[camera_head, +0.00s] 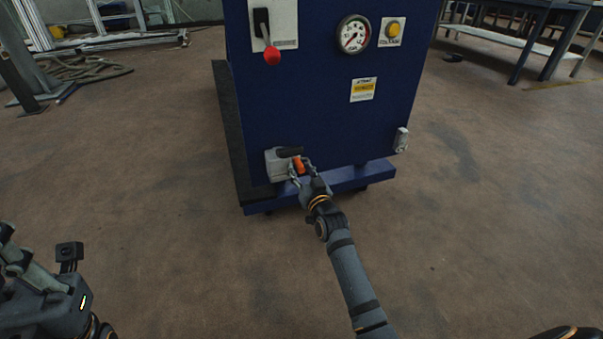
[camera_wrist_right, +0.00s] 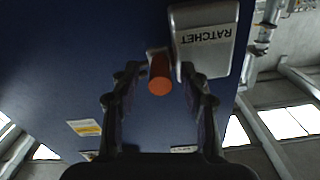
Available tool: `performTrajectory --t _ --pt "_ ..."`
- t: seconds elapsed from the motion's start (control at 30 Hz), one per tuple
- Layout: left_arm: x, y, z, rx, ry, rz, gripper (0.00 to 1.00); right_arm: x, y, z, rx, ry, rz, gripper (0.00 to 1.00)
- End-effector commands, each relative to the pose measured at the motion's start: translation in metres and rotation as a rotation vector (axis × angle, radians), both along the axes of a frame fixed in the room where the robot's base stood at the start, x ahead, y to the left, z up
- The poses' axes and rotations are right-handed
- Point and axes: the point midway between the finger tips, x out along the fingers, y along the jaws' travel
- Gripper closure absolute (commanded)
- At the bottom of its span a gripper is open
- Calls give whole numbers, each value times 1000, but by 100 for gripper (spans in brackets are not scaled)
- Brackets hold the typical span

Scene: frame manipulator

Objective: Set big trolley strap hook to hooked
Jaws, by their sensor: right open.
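A blue cabinet on a low base (camera_head: 310,110), apparently the big trolley, stands in front of me. A grey box marked RATCHET (camera_wrist_right: 207,42) is mounted low on its face, and this box also shows in the head view (camera_head: 273,165). A short orange cylindrical piece (camera_wrist_right: 160,76) sits beside the box; I cannot tell whether it is the strap hook. My right gripper (camera_head: 303,171) is open at this piece. In the right wrist view its fingers (camera_wrist_right: 160,92) stand on either side of the piece, with no clear contact. My left gripper (camera_head: 22,258) is at the lower left, far from the cabinet.
A small grey fitting (camera_head: 401,140) is on the cabinet's lower right. A table (camera_head: 520,35) stands at back right.

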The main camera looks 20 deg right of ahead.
Motion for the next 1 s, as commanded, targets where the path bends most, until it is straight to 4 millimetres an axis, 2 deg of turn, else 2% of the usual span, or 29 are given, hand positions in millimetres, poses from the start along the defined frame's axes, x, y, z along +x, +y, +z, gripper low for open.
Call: performTrajectory --t 0.07,0.4,0.77,0.87,1.0 --pt "0 0 0 0 0 0 100 0 0 0 0 0 0 55" --pt "0 0 0 0 1 0 100 0 0 0 0 0 0 100" --pt "0 0 0 0 2 0 100 0 -1 0 -1 0 0 100" --pt "0 0 1 0 2 0 100 0 -7 0 -3 1 0 100" --pt "0 0 4 -1 1 -1 100 1 -28 0 -7 2 -1 100"
